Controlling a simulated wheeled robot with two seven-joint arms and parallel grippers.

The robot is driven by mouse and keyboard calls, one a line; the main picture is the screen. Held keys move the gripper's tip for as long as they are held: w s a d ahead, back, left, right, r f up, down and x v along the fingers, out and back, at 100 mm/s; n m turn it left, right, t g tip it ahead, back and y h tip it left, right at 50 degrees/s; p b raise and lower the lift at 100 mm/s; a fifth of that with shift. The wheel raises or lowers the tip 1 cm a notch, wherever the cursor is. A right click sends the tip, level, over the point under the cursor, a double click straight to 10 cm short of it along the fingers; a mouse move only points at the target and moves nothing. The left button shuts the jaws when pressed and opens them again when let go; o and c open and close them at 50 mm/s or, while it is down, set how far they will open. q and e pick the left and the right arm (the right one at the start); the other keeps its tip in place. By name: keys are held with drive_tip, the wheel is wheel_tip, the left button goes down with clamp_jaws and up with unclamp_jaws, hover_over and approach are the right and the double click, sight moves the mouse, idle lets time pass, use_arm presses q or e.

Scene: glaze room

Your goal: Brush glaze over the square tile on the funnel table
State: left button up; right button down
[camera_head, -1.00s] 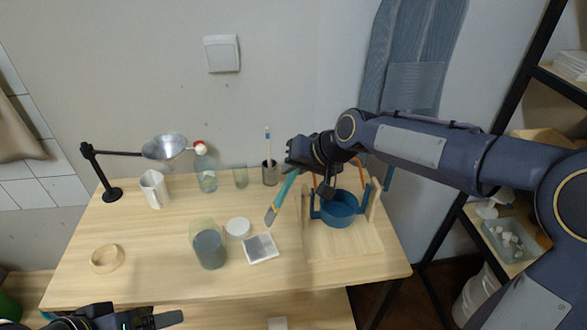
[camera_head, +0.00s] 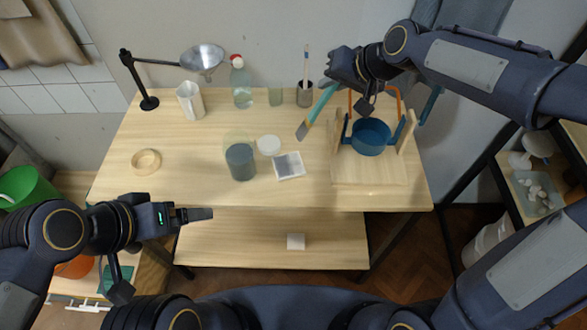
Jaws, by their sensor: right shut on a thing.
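The square tile (camera_head: 289,166) lies flat on the wooden table (camera_head: 210,190), with a grey middle and a white border. My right gripper (camera_head: 336,80) is shut on a brush (camera_head: 318,108) with a teal handle. The brush slants down to the left, its bristle end (camera_head: 302,131) above and behind the tile and apart from it. A clear jar of grey-blue glaze (camera_head: 240,163) stands left of the tile. The metal funnel (camera_head: 202,58) hangs on a black stand at the back left. My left gripper (camera_head: 195,214) is empty before the table's front edge; its finger gap is not clear.
A white round lid (camera_head: 269,145) lies between jar and tile. A wooden stand with a blue pot (camera_head: 371,138) is close on the right. A white jug (camera_head: 190,101), bottle (camera_head: 241,86) and glasses line the back. A wooden ring (camera_head: 146,161) lies left; the front left is clear.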

drive_tip(key=w+a+r, duration=0.2)
drive_tip(key=w, duration=0.1)
wheel_tip(320, 180, down, 4)
drive_tip(key=b, duration=0.4)
drive_tip(key=shift+w+a+f, duration=0.1)
drive_tip(key=shift+a+f, duration=0.05)
drive_tip(key=shift+f, duration=0.1)
drive_tip(key=shift+r, duration=0.1)
idle(0.3)
